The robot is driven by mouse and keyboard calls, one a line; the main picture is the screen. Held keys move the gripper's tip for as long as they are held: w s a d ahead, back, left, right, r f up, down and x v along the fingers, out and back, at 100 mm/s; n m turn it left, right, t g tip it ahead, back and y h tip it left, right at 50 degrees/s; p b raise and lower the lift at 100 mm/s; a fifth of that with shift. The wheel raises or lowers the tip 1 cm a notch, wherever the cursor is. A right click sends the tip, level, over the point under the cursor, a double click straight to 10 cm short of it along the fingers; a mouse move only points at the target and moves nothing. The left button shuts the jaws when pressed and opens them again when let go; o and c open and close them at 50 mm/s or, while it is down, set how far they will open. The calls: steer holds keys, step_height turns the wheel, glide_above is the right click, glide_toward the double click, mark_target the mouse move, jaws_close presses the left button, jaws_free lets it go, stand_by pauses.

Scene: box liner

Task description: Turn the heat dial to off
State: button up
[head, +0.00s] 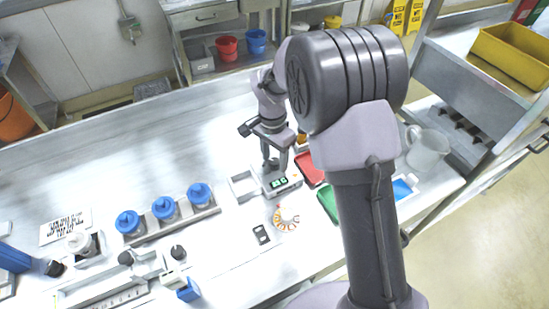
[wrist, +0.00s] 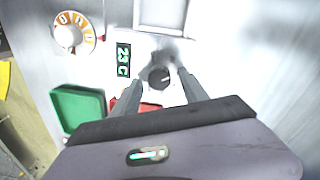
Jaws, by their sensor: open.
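A black round knob (wrist: 159,76) with a pale pointer mark sits on a white unit beside a green-lit display (wrist: 123,60) reading 23 C. The display also shows in the head view (head: 279,183), where my gripper hides the knob. My gripper (wrist: 163,80) is open, pointing down, with its fingertips on either side of the knob. Whether they touch it I cannot tell. In the head view, my gripper (head: 276,165) is over the back of the unit. A separate white dial (head: 286,218) with an orange-marked ring lies in front; it is at upper left in the wrist view (wrist: 68,36).
A red tray (head: 309,169) and a green tray (head: 328,203) lie right of the unit. Blue-lidded jars (head: 164,208) stand in a rack to the left. A clear jug (head: 427,149) stands at right. The bench behind the jars is clear.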

jaws_close()
steer(key=shift+r, duration=0.1)
steer(key=n+p, duration=0.2)
steer(key=n, duration=0.4)
steer(key=shift+p, duration=0.35)
steer(key=n+p, duration=0.2)
steer(key=n, duration=0.3)
steer(key=shift+a+n, duration=0.15)
steer(key=shift+n, duration=0.55)
jaws_free()
